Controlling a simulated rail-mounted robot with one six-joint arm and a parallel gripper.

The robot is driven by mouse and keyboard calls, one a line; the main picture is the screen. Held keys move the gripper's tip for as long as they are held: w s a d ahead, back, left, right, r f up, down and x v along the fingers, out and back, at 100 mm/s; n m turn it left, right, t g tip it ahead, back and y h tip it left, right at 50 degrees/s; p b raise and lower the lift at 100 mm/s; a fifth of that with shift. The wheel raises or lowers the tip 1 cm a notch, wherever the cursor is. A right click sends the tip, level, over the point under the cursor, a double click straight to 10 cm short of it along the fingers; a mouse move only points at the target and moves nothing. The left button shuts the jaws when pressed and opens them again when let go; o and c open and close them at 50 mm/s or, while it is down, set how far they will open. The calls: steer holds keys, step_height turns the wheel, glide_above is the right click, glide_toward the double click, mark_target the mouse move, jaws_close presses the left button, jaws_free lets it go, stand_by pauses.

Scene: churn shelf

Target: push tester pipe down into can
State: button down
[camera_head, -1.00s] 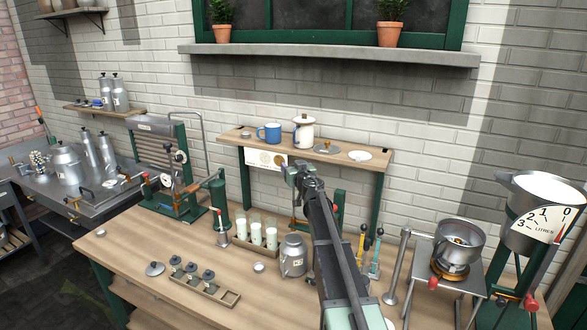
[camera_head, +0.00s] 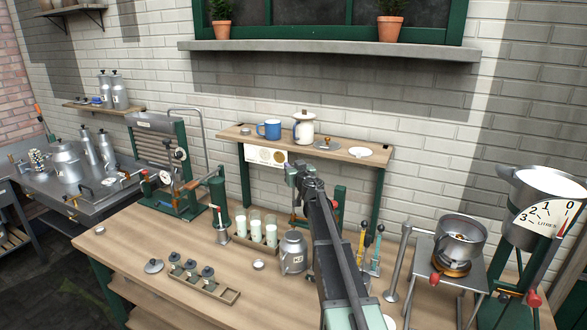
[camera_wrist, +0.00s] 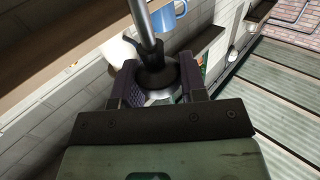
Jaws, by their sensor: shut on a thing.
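My gripper (camera_head: 302,181) stands above the workbench, in front of the small wall shelf. In the wrist view, my gripper (camera_wrist: 155,85) is shut on a dark round knob with a bright metal rod (camera_wrist: 142,25), which I take to be the tester pipe. A pale metal disc shows partly behind the knob. The can (camera_head: 292,254), a small grey metal can with a label, stands on the bench below and slightly left of my gripper. Whether the pipe's lower end is inside the can cannot be told.
Left of the can are milk-filled glasses (camera_head: 256,226) in a wooden rack. A tray of small dark-knobbed weights (camera_head: 208,272) lies in front. Right of my arm are coloured-handled tools (camera_head: 373,245), a pot on a burner (camera_head: 460,240) and a large litre vessel (camera_head: 545,200).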

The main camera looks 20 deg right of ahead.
step_height(320, 180, down, 15)
steer(key=b, duration=1.4)
steer(key=shift+f, duration=0.1)
steer(key=shift+s, duration=0.1)
steer(key=c, duration=0.7)
jaws_free()
steer(key=s, duration=0.7)
steer(key=s+a, duration=0.1)
steer(key=s, duration=0.2)
steer(key=shift+s, duration=0.3)
